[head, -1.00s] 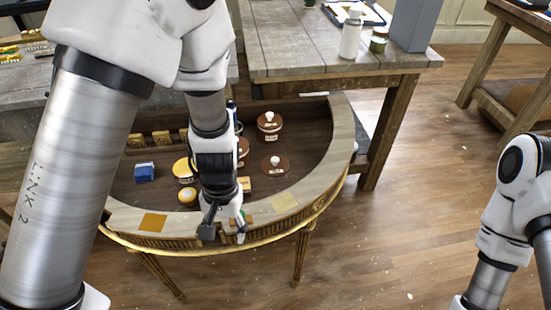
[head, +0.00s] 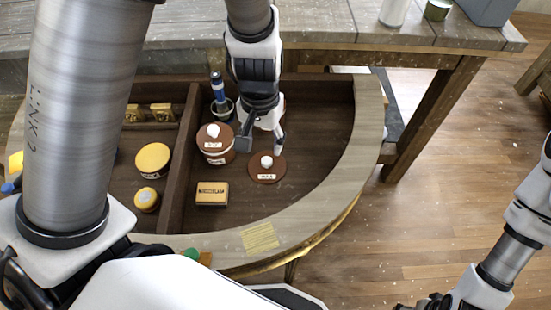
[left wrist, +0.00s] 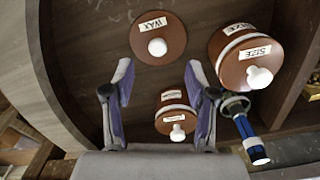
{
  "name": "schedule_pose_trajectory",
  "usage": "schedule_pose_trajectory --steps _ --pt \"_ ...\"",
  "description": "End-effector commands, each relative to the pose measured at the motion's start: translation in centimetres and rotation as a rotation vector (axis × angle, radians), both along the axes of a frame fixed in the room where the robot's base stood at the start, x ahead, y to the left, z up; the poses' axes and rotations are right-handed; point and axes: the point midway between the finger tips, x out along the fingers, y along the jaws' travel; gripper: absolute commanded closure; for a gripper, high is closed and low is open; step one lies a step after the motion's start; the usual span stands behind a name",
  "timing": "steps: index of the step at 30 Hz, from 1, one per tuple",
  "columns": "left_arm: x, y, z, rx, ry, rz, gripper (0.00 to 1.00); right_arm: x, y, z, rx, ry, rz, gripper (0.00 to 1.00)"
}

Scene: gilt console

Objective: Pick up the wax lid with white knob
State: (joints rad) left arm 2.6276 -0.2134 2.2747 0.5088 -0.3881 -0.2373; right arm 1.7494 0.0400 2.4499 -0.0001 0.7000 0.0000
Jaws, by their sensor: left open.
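The wax lid (head: 262,177) is a flat brown disc with a white knob and a pale label, lying on the drawer floor. In the left wrist view the wax lid (left wrist: 165,22) shows its WAX label, just beyond my fingertips. My left gripper (head: 261,147) is open and empty above the drawer, slightly behind the lid in the head view. In the wrist view its fingers (left wrist: 157,76) stand apart, with a brown lidded pot (left wrist: 173,100) seen between them. My right arm is at the lower right; its fingers are not visible.
A brown SIZE pot with white knob (head: 215,147) stands left of the gripper, near a blue-handled tool (head: 217,92) in a cup. A small yellow box (head: 212,194) and yellow tins (head: 152,158) lie left. The curved drawer rim (head: 325,190) bounds the right and front.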

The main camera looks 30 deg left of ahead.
Motion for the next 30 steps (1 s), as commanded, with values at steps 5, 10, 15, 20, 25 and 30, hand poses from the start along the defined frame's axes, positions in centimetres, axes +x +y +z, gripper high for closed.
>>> schedule_pose_trajectory --steps 5,10,15,20,25,30 --pt "0.0 0.0 -2.4 0.0 0.002 0.0 0.43 0.0 0.0 -1.4 0.0 0.0 0.0 0.21" --pt "0.2 -0.1 -4.6 0.0 0.002 0.0 0.43 0.0 0.0 -1.9 0.0 0.0 0.0 0.21" --pt "0.4 -0.2 -7.9 -0.001 0.003 0.001 0.43 0.0 0.0 -3.0 0.0 0.0 0.0 0.21" --pt "0.5 -0.2 -8.5 -0.001 0.0 0.0 0.43 0.0 0.0 -3.1 0.0 0.0 0.0 0.21" --pt "0.5 -0.2 -8.4 -0.001 0.0 0.0 0.57 0.0 0.0 -3.0 0.0 -0.001 0.0 0.21" --pt "0.5 -0.2 -8.4 -0.001 0.0 0.0 1.0 0.0 0.0 -3.0 0.0 0.0 0.0 0.21"
